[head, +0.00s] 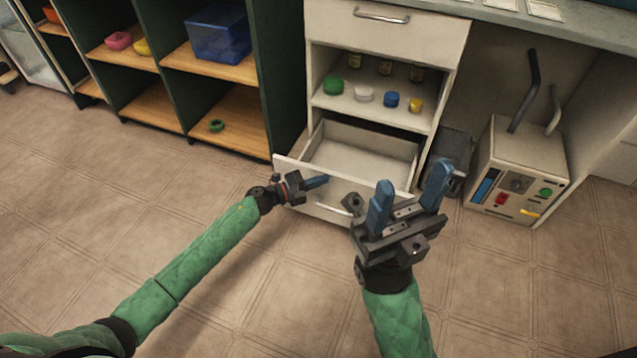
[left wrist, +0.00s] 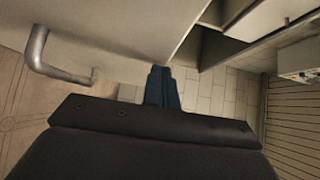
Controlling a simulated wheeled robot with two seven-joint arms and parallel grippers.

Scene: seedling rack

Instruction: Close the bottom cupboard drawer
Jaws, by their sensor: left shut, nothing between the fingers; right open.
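The bottom cupboard drawer (head: 360,149) is white and stands pulled out below the open shelf in the head view; its inside looks empty. My left gripper (head: 318,182) is at the drawer's front panel, left of its middle, with its blue fingers shut and empty. In the left wrist view the shut fingers (left wrist: 163,88) are close to the drawer front (left wrist: 140,40), and the metal drawer handle (left wrist: 45,55) is to their left. I cannot tell whether they touch the panel. My right gripper (head: 412,205) is open and empty, in front of the drawer's right part, hiding some of it.
The cupboard's upper drawer (head: 385,28) is shut. Several coloured jars stand on the shelf below it. A cream machine (head: 515,170) with pipes stands on the right. A dark green shelf unit (head: 275,80) is on the left. The floor in front is clear.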

